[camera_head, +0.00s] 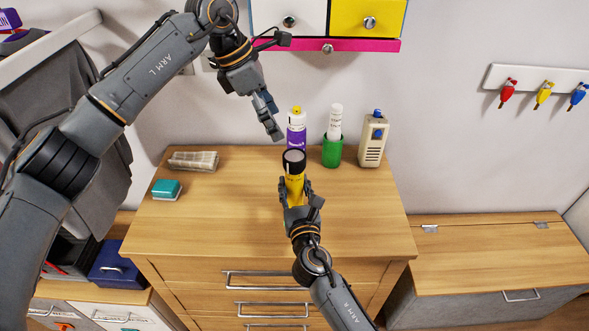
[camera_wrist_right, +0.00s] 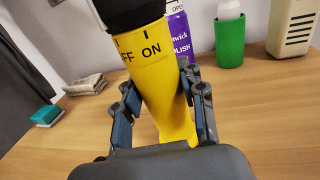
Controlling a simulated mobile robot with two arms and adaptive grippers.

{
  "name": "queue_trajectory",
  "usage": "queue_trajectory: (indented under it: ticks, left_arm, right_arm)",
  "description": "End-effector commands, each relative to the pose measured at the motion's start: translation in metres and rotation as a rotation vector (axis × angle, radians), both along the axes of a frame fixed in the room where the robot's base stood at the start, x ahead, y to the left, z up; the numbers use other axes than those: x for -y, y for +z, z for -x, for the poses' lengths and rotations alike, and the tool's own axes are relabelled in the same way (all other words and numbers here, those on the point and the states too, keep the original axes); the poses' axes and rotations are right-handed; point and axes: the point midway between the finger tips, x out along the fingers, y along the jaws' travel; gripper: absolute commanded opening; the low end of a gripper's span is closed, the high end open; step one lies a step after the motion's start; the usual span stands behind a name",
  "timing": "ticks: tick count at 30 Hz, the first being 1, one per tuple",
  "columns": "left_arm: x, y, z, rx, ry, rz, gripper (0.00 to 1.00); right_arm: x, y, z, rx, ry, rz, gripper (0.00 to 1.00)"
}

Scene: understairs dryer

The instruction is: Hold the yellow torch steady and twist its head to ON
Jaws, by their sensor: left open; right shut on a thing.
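The yellow torch (camera_head: 295,188) stands upright with its black head (camera_head: 294,160) on top, above the wooden dresser top. My right gripper (camera_head: 298,195) is shut on its yellow body from the front. In the right wrist view the torch body (camera_wrist_right: 165,85) shows between the fingers (camera_wrist_right: 160,105), with the letters "FF" and "ON" below the black head (camera_wrist_right: 130,12).
A purple polish can (camera_head: 296,132), a green cup (camera_head: 332,152) with a white bottle, and a beige device (camera_head: 373,140) stand behind the torch. The dresser's right side (camera_head: 370,215) is clear. Drawers (camera_head: 367,18) hang above.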

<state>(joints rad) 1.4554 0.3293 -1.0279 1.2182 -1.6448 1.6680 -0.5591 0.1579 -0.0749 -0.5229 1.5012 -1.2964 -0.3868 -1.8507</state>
Motion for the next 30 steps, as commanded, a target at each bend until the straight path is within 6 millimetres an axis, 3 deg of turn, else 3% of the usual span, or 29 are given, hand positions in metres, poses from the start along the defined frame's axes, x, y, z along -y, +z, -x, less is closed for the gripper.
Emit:
queue_trajectory:
  ticks: [18,30]
  left_arm:
    - [0.04,-0.096,-0.006,-0.003,-0.001,-0.002,0.75]
    - [0.045,-0.11,-0.007,-0.001,-0.001,-0.002,0.75]
  right_arm:
    - [0.0,-0.001,0.0,-0.001,0.0,0.0,0.0]
    - [0.0,-0.001,0.0,-0.001,0.0,0.001,0.0]
